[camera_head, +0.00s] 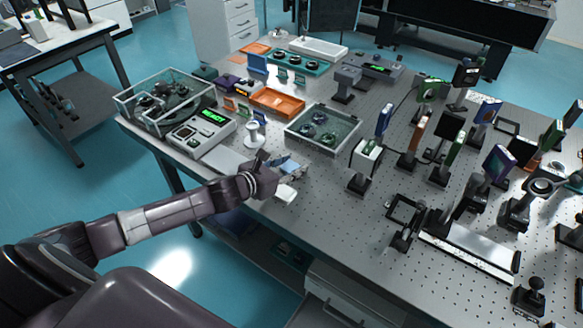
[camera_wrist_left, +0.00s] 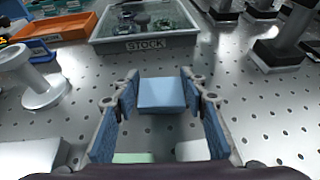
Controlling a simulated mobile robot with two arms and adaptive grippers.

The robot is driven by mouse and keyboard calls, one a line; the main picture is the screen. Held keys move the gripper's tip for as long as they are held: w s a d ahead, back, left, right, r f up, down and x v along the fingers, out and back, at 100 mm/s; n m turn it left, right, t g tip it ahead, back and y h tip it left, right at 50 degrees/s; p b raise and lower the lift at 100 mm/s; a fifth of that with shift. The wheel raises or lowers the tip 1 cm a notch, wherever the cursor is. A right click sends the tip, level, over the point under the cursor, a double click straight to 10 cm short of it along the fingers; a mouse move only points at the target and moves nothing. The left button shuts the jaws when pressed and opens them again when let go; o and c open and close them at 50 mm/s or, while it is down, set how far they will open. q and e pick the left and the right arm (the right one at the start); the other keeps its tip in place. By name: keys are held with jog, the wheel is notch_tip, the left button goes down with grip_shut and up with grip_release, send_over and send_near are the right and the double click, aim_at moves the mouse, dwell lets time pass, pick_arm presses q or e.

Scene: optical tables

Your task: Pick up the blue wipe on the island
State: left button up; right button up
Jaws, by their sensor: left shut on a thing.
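The blue wipe (camera_wrist_left: 162,95) is a small light-blue block between the two fingers of my left gripper (camera_wrist_left: 160,92) in the left wrist view. The fingers are shut on its sides. In the head view my left gripper (camera_head: 288,171) is over the near edge of the perforated table, and the blue wipe (camera_head: 289,162) shows at its fingertips. I cannot tell whether the wipe is clear of the table top. My right gripper is in neither view.
A white pad (camera_head: 285,194) lies close by the gripper. A clear bin marked STOCK (camera_head: 322,128) and an orange tray (camera_head: 277,102) stand beyond. A white stand (camera_head: 254,133) and a device with a green display (camera_head: 201,131) are to the left. Optics posts crowd the right.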

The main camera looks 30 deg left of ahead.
aim_at(292, 166)
pick_arm(q)
notch_tip(292, 166, up, 20)
jog(key=p, duration=0.1)
dwell(0.5)
